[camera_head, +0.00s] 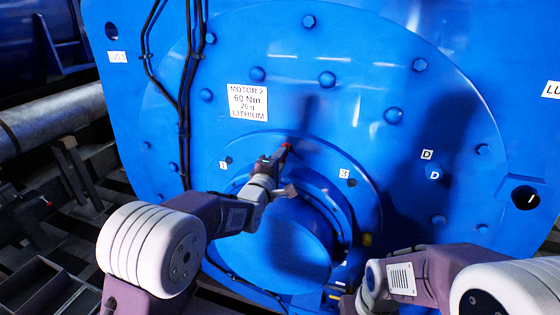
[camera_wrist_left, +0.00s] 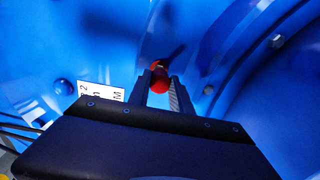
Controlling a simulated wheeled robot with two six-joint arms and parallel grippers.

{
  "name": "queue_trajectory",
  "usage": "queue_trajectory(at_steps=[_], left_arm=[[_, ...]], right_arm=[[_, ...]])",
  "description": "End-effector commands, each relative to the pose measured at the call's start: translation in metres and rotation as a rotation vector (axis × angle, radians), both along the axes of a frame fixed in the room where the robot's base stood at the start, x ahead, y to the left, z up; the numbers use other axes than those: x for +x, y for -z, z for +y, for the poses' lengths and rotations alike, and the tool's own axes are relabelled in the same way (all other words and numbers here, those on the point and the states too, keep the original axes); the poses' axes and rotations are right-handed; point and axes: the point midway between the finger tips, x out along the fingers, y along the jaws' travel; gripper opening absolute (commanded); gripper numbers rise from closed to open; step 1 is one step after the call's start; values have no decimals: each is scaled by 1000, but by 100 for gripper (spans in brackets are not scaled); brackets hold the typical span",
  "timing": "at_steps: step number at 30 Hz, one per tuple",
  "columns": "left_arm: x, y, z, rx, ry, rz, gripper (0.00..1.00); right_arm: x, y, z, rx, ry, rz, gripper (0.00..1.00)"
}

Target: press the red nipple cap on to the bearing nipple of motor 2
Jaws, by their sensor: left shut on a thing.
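Motor 2 is the big blue housing with a white "MOTOR 2, 60 Nm, LITHIUM" label (camera_head: 248,101). My left gripper (camera_head: 282,152) is shut on the red nipple cap (camera_head: 287,147), in front of the motor face, right of and below the label. In the left wrist view the red cap (camera_wrist_left: 159,82) sits between the two dark fingertips, with a smaller red knob at its far end. The bearing nipple cannot be made out. I cannot tell whether the cap touches the motor. My right arm shows at bottom right; its gripper is out of view.
A round blue bearing housing (camera_head: 285,245) juts out below the left gripper. Small tags "1" (camera_head: 223,165) and "3" (camera_head: 344,173) mark points on the ring. A small yellow piece (camera_head: 367,240) sits at its lower right. Black cables (camera_head: 184,110) run down the left. Bolts stud the face.

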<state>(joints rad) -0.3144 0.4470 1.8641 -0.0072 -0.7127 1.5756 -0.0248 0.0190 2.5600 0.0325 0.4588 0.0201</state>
Motion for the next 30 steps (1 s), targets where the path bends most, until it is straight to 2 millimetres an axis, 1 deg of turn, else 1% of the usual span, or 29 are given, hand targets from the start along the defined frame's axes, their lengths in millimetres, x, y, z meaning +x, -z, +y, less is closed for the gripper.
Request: queue_trajectory(at_steps=[1, 10, 30], left_arm=[[0, 1, 0, 0, 0, 0, 0], [1, 0, 0, 0, 0, 1, 0], [17, 0, -6, 0, 0, 1, 0]], right_arm=[[0, 2, 0, 0, 0, 0, 35], [0, 1, 0, 0, 0, 0, 35], [0, 0, 0, 0, 0, 0, 35]])
